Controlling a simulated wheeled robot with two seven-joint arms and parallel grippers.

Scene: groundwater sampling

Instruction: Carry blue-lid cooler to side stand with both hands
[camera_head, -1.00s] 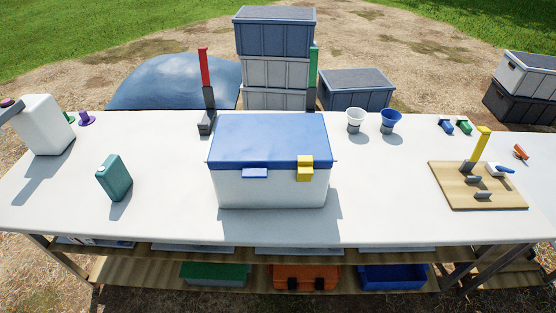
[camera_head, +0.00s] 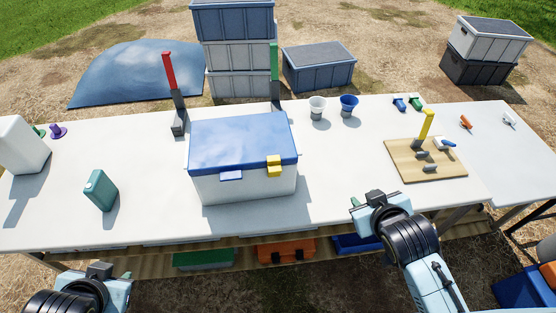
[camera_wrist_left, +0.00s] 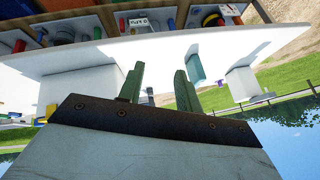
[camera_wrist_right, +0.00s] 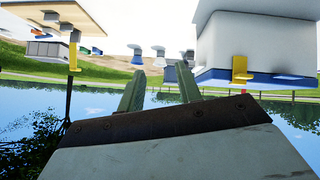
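The cooler, a white box with a blue lid (camera_head: 243,142), stands shut on the long white table, with a yellow latch (camera_head: 273,166) and a blue one on its front. It shows upside down in the right wrist view (camera_wrist_right: 257,45). My left gripper (camera_head: 122,273) is at the lower left, in front of the table and apart from the cooler. Its fingers stand apart and empty in the left wrist view (camera_wrist_left: 158,75). My right gripper (camera_head: 354,202) is right of the cooler near the table's front edge. Its fingers are also apart and empty (camera_wrist_right: 161,72).
A white table surface (camera_head: 495,140) adjoins at the right, holding small orange and white tools. A teal jug (camera_head: 101,190) and white jug (camera_head: 22,147) stand left. Red and green uprights are behind the cooler. Cups and a wooden board (camera_head: 400,167) are right.

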